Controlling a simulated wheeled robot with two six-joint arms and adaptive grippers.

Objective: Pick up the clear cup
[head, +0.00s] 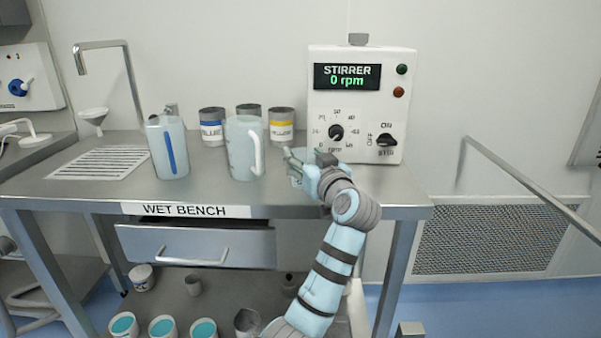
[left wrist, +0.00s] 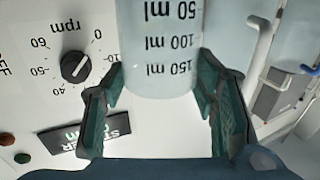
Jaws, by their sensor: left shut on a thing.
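The clear cup (left wrist: 160,45) has dark ml marks and looks upside down in the left wrist view. It sits between the two dark green fingers of my left gripper (left wrist: 163,90), which is shut on its sides. In the head view my left gripper (head: 300,168) is over the bench top, just in front of the stirrer; the cup there is mostly hidden by the gripper. I cannot tell whether the cup's base touches the bench. My right gripper is not in view.
A jug with a white handle (head: 243,148) stands close left of my left gripper on the wet bench (head: 90,192). Another jug (head: 168,150) and blue and yellow labelled tins (head: 282,128) are nearby. The stirrer box (head: 355,140) stands right behind.

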